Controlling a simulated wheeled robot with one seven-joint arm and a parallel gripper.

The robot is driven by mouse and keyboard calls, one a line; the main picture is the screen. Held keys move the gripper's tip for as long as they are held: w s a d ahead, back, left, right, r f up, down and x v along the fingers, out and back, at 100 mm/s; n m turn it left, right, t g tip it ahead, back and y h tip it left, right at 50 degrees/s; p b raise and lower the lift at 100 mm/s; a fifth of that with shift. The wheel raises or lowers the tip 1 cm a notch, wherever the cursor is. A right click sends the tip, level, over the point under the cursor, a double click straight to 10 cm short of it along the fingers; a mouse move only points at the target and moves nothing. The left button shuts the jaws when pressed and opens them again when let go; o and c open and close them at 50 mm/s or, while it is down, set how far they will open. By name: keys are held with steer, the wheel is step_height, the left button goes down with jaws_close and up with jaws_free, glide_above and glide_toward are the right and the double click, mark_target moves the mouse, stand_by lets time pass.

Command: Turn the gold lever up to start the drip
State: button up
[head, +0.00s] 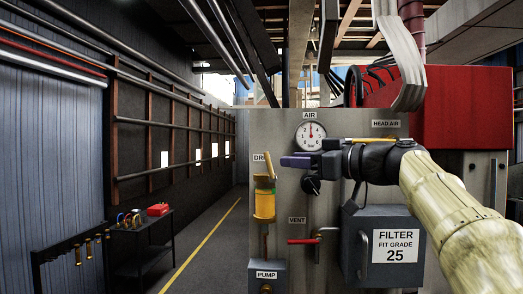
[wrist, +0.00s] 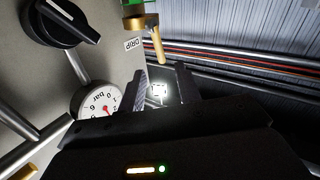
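The gold lever (head: 269,165) sits on top of the gold drip oiler (head: 264,205), under the partly covered DRIP label (head: 259,157). It points upward with a slight lean to the left. In the wrist view the lever (wrist: 157,45) sticks out from its gold cap (wrist: 138,23), its free end close to the gap between my fingertips. My gripper (head: 284,161) reaches in from the right, just right of the lever. In the wrist view my gripper (wrist: 160,70) is open, with nothing held between its fingers. Whether a finger touches the lever I cannot tell.
The air gauge (head: 311,136) and a black knob (head: 311,184) are close to my gripper. A red-handled vent valve (head: 303,241) and the grey filter box (head: 382,245) are below. A table with a red box (head: 158,209) stands at the left; the aisle is clear.

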mark_target(265, 156)
steer(key=p+x, duration=0.4)
steer(key=x, duration=0.5)
steer(key=shift+s+r, duration=0.1)
steer(key=shift+r, duration=0.05)
steer(key=shift+w+a+p, duration=0.3)
steer(key=shift+a+p, duration=0.15)
steer(key=shift+a, duration=0.05)
jaws_close()
